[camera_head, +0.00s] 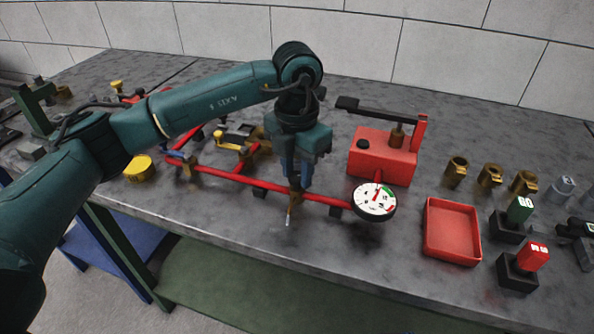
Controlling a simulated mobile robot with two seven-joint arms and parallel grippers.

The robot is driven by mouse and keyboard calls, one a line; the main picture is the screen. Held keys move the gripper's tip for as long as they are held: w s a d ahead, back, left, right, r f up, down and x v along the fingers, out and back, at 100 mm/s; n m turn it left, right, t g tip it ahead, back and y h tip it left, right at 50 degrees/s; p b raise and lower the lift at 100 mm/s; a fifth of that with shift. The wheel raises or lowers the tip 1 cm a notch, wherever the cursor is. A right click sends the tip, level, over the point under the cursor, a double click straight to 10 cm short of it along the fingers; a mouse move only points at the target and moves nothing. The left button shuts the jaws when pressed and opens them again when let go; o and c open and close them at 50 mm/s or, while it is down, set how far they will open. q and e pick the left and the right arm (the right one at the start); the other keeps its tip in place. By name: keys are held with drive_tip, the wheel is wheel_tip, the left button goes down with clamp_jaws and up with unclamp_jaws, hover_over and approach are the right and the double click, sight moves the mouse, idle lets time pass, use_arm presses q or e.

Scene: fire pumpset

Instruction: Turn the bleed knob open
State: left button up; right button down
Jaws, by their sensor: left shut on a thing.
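My left gripper (295,188) comes down from above onto the red pipe (235,178) near the table's front edge. It is shut on the bleed knob, which its fingers mostly hide. A small brass fitting (292,206) with a pale tip shows just below the fingers, in front of the pipe. How far the knob is turned cannot be seen. A round white gauge (374,201) with a green and red scale sits to the right of the gripper. My right gripper is not in view.
A red pump box (383,157) with a black lever stands behind the gauge. A red tray (452,232), several brass fittings (490,175), and black blocks with green and red tops (533,257) are at right. A yellow cap (139,168) is at left. Bare table lies between gauge and tray.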

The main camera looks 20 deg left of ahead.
sight(297, 176)
use_arm(q)
drive_tip(key=shift+n, duration=0.6)
drive_tip(key=shift+r, duration=0.1)
drive_tip(key=o, duration=1)
drive_tip(key=shift+c, duration=0.2)
wheel_tip(297, 176, up, 13)
